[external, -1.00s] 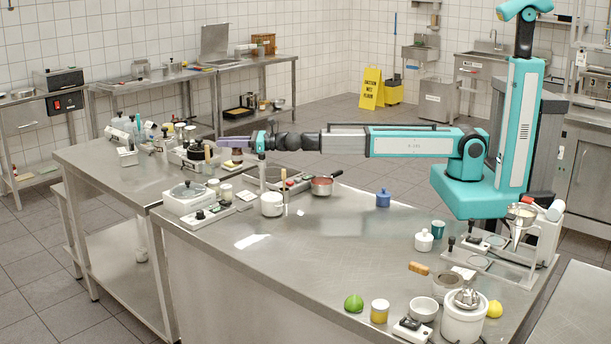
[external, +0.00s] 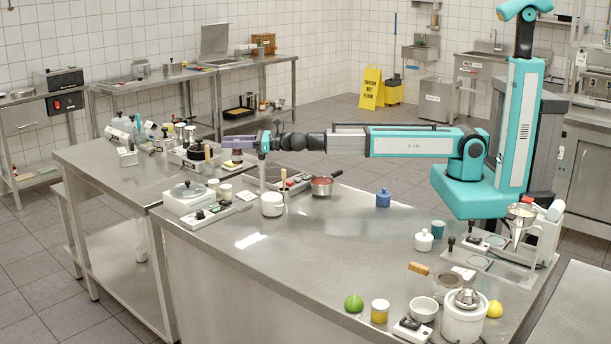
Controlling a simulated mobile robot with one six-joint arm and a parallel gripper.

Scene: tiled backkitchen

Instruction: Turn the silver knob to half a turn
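My gripper (external: 240,141) is at the left end of my outstretched arm, above the far left part of the steel counter. Its purple-grey fingers point left, and a pale upright piece shows beside them. The fingers are too small to tell whether they are open or shut, or touching anything. I cannot make out the silver knob for certain; it may be hidden or too small. A small control box (external: 203,217) with a dark knob stands on the counter, left of and nearer than my gripper. Another small control box (external: 411,329) sits at the front right.
A lidded white appliance (external: 186,201), jars and a white mug (external: 271,208) stand near the gripper. A red pan (external: 321,187) lies to its right. The counter's middle (external: 330,235) is mostly clear. Several items crowd the right end, including a lime (external: 353,303).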

